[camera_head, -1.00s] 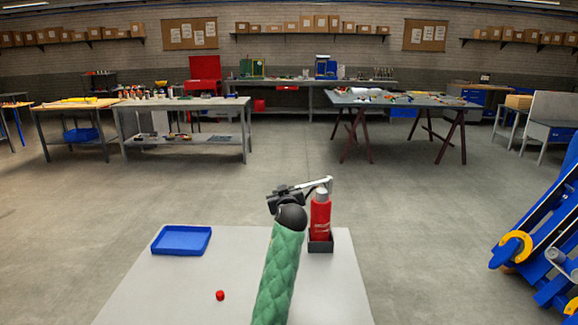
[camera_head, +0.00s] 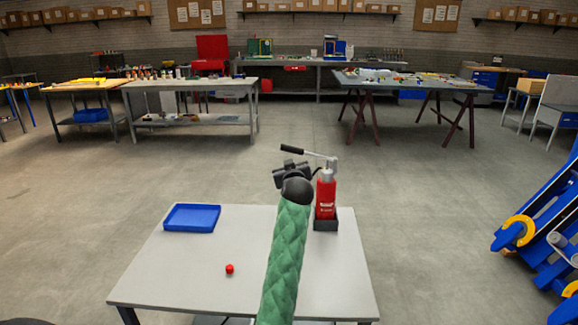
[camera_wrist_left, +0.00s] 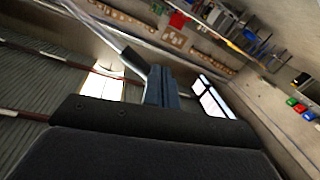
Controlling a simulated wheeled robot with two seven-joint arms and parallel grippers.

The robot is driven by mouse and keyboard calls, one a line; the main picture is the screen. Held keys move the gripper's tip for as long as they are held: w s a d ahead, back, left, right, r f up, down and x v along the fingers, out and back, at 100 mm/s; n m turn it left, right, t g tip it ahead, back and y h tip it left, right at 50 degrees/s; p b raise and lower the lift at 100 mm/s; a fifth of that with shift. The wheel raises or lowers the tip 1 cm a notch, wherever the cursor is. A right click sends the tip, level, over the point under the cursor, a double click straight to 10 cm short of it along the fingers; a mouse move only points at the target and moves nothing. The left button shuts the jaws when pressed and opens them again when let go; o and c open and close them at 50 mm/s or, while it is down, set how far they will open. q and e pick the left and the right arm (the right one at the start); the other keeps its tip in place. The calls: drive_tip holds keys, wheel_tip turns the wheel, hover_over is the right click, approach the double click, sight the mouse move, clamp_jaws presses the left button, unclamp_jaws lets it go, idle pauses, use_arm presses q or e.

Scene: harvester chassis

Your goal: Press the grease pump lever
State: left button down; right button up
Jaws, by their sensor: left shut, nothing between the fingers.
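The red grease pump (camera_head: 326,193) stands upright in a dark holder (camera_head: 326,224) at the far right of the small table. Its lever (camera_head: 305,152) runs left from the pump head and rises slightly toward its black handle end. My left gripper (camera_head: 290,175), on the green-sleeved arm, is left of the pump and just below the lever in the head view. Contact cannot be told. In the left wrist view, the gripper fingers (camera_wrist_left: 160,88) are together and empty. A grey bar with a dark end (camera_wrist_left: 118,45), possibly the lever, is close to them. My right gripper is not in view.
On the small light table (camera_head: 190,268) are a blue tray (camera_head: 192,218) at back left and a small red cap (camera_head: 230,269) at front. Blue machinery (camera_head: 545,240) stands at right. Workbenches line the back, with open floor before them.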

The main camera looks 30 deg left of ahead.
use_arm(q)
drive_tip(key=b+v, duration=0.1)
drive_tip(key=v, duration=0.6)
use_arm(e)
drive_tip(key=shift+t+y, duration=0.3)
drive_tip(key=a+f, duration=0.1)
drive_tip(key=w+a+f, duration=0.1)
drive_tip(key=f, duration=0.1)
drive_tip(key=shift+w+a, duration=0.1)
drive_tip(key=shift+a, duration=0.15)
use_arm(q)
drive_tip(key=shift+r, duration=0.1)
